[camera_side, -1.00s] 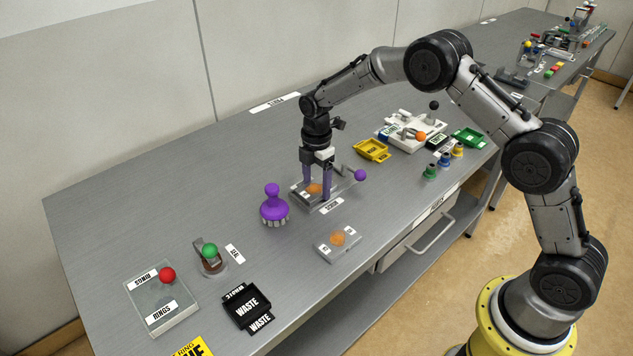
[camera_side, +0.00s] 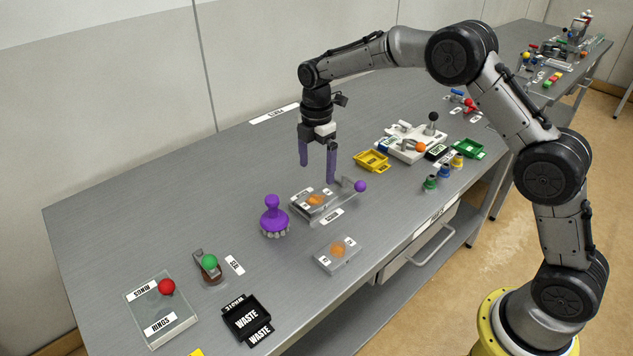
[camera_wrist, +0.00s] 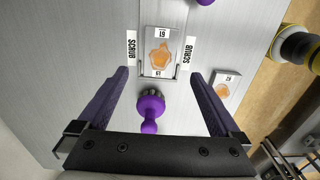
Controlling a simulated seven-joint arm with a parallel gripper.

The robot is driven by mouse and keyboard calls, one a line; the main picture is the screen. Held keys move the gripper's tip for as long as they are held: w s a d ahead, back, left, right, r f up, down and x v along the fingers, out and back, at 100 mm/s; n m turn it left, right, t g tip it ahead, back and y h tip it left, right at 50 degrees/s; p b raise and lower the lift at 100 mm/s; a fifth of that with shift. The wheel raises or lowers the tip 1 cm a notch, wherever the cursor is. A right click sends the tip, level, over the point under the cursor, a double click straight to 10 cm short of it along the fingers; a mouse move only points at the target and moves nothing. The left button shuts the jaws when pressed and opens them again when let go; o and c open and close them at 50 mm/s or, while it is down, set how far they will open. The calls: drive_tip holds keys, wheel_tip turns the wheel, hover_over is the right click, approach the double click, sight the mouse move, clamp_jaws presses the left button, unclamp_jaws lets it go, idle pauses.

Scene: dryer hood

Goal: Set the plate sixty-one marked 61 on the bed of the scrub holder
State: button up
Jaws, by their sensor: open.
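Plate sixty-one (camera_side: 316,200), a pale block with an orange stain, lies on the bed of the scrub holder (camera_side: 331,206), between the SCRUB labels; it also shows in the wrist view (camera_wrist: 162,62), its end labels reading as 61. It looks flat within the holder's frame. The holder's lever with a purple ball (camera_side: 360,186) is at its right end. My gripper (camera_side: 317,173) is open and empty above the plate, clear of it; in the wrist view its purple fingers stand wide apart.
A second stained plate (camera_side: 338,252) lies nearer the front edge. A purple brush (camera_side: 273,218) stands left of the holder. A black WASTE tray (camera_side: 247,317) is at front left. A yellow tray (camera_side: 371,161) is at back right. The back-left tabletop is clear.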

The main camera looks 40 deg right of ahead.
drive_tip(key=s+d+r+m+t, duration=0.1)
drive_tip(key=s+r+m+t, duration=0.2)
drive_tip(key=s+r+m, duration=0.95)
drive_tip(key=s+m+t, duration=0.1)
drive_tip(key=s+m, duration=0.1)
drive_tip(key=s, duration=0.9)
drive_tip(key=s+d+r+m+t, duration=0.1)
drive_tip(key=s+m, duration=0.2)
drive_tip(key=s, duration=0.9)
drive_tip(key=shift+s+r+t, duration=0.3)
